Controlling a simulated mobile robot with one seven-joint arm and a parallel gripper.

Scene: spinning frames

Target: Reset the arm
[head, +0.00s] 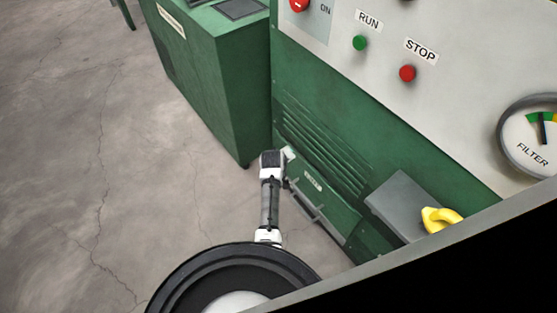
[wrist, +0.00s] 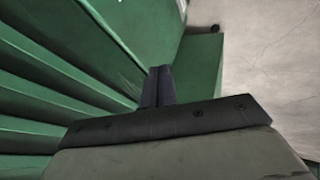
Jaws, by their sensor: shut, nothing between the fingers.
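My arm (head: 270,205) reaches out low in the head view, over the grey floor and beside the green machine (head: 330,115). Its far end is close to the machine's lower louvred panel. In the wrist view my gripper (wrist: 158,72) has its two dark fingers together, with nothing between them. Green slatted metal (wrist: 60,75) lies beyond the fingers on the left. I cannot tell whether the fingertips touch it.
A green cabinet (head: 205,75) stands left of the machine. The panel carries a green RUN button (head: 360,43), a red STOP button (head: 407,73) and a filter gauge (head: 535,135). A yellow handle (head: 440,218) is at lower right. Floor (head: 90,150) at left is clear.

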